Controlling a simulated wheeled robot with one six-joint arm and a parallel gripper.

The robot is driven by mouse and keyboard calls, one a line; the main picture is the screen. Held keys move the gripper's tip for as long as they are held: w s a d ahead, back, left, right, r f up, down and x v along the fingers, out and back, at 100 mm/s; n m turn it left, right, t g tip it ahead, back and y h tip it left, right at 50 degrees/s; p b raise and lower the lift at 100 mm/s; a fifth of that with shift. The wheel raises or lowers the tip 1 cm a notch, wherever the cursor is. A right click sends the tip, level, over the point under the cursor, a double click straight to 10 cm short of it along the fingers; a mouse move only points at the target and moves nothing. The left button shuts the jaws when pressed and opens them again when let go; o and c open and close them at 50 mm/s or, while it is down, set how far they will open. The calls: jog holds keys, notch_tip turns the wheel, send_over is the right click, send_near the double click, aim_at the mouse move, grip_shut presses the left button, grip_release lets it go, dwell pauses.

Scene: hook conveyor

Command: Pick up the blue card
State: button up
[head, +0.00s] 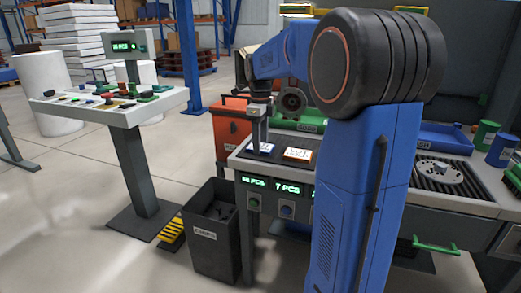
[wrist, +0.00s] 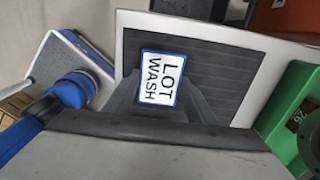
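The blue card (head: 262,148) lies on the dark mat of the workbench, under my gripper. In the wrist view the card (wrist: 162,78) is white with a blue border and reads "LOT WASH". My gripper (head: 258,137) points down just above the card. In the wrist view its dark fingers (wrist: 162,98) stand apart on either side of the card's near part. I cannot tell whether they touch it. An orange-edged card (head: 298,154) lies to the right of the blue card on the same mat.
A dark bin (head: 213,235) stands on the floor in front of the bench's left end. A console table (head: 110,108) stands at left. My blue arm hides the middle of the bench. A blue tray (head: 445,138) is at right.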

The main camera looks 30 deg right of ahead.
jog(key=c, duration=0.3)
jog(key=shift+c, duration=0.2)
notch_tip(320, 180, up, 14)
dwell(1.3)
